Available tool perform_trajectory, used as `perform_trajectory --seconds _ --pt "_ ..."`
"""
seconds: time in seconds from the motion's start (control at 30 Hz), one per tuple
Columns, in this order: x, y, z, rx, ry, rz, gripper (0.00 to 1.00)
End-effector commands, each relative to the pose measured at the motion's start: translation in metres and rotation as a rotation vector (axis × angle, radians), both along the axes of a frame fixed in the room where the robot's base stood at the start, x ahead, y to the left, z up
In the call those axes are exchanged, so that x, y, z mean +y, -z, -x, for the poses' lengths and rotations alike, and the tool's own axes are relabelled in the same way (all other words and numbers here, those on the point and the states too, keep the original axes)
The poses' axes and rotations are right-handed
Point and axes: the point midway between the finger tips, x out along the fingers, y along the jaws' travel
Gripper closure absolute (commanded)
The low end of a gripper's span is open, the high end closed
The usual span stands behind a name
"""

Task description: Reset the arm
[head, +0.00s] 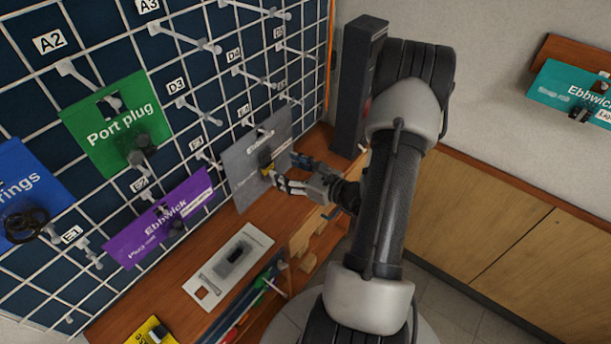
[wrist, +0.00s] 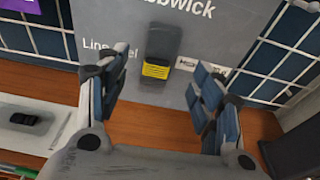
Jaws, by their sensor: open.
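My gripper (head: 288,174) is open in front of a grey Ebbwick card (head: 246,176) hanging on the wall grid. In the wrist view my gripper's two fingers (wrist: 153,88) stand apart, with nothing between their tips that I can see held. A dark part with a yellow end (wrist: 158,52) is on the grey card, ahead of the gap between the fingers. The same part shows small in the head view (head: 266,163). Whether a finger touches the card is unclear.
A green Port plug card (head: 106,142), a purple Ebbwick card (head: 150,232) and a blue card (head: 22,176) hang on the grid (head: 186,130). Bare pegs stick out above. A white plate (head: 212,284) lies on the wooden bench (head: 118,318). A dark tower (head: 356,80) stands behind my arm.

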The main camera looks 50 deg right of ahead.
Motion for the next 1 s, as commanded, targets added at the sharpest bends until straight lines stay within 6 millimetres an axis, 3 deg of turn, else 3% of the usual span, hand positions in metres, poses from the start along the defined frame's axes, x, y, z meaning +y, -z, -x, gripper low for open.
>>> perform_trajectory --seconds 0.1,0.33,0.5,0.77,0.87,0.97,1.0 --pt "-0.004 -0.006 0.028 -0.001 0.008 0.0 0.4" --pt "-0.007 -0.015 0.066 -0.002 0.005 0.001 0.4" --pt "-0.006 -0.017 0.078 -0.002 0.001 0.001 0.4" --pt "-0.005 -0.018 0.079 -0.002 -0.006 0.004 0.4" --pt "0.008 -0.027 0.07 -0.005 -0.071 0.032 0.4" --pt "0.048 -0.05 0.052 -0.008 -0.258 0.112 0.4" --pt "0.074 -0.062 0.044 -0.01 -0.371 0.163 0.4"
